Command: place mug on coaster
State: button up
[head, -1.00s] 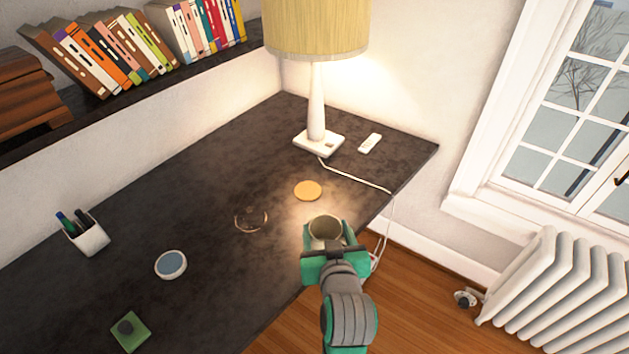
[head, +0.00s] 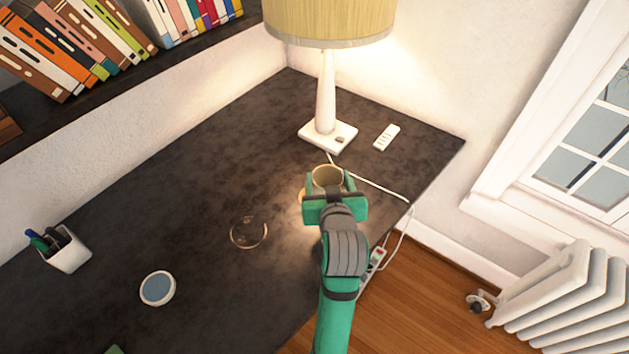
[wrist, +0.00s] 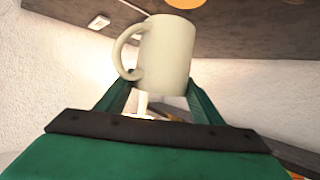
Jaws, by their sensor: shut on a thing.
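The cream mug (head: 327,178) is held upright, its open top showing in the head view. In the wrist view the mug (wrist: 168,55) sits between the two green fingers, with its handle on the left. My gripper (head: 330,188) is shut on the mug, over the right part of the dark desk. A flat, round orange-yellow disc, which looks like the coaster (head: 302,196), lies on the desk. It is mostly hidden behind the gripper and mug, with only its left edge showing. Part of the coaster (wrist: 185,3) also shows at the top edge of the wrist view, apart from the mug.
A lamp (head: 326,95) and a white remote (head: 386,137) stand beyond the mug. A white cord (head: 375,185) runs right of it. A clear round glass item (head: 249,233), a blue-topped round item (head: 157,288) and a pen cup (head: 65,250) are left. Desk between them is bare.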

jog(key=shift+w+a+f, duration=0.55)
jog(key=shift+w+f, duration=1)
jog(key=shift+f, duration=0.3)
jog(key=shift+w+a+f, duration=0.6)
jog(key=shift+w+f, duration=0.95)
jog(key=shift+f, duration=0.25)
jog(key=shift+w+a+f, duration=0.55)
jog(key=shift+w+f, duration=1)
jog(key=shift+f, duration=0.3)
jog(key=shift+f, duration=0.1)
jog(key=o, duration=1.3)
jog(key=shift+a, duration=0.1)
jog(key=shift+s, duration=0.1)
